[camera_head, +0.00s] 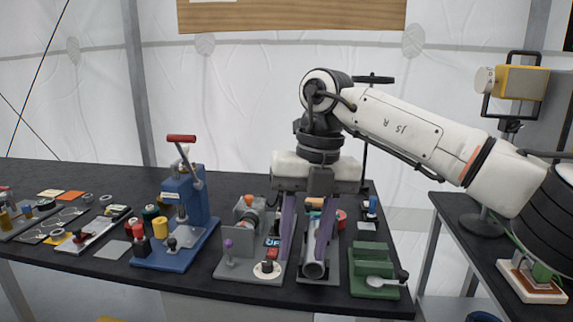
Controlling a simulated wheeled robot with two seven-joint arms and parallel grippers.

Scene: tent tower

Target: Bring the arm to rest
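My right arm (415,130) reaches in from the right, white with black joints. Its wrist points down over the right part of the black workbench (110,182). My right gripper (303,250) has two long purple-grey fingers spread apart with a gap between them, and I see nothing held. The fingers hang in front of the small devices at the bench's right end and hide parts of them. Whether the fingertips touch anything is unclear. My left gripper is not in view.
A blue press (190,215) with a red handle stands left of the gripper. A yellow work lamp (520,82) stands at right. The bench's back middle is fairly clear.

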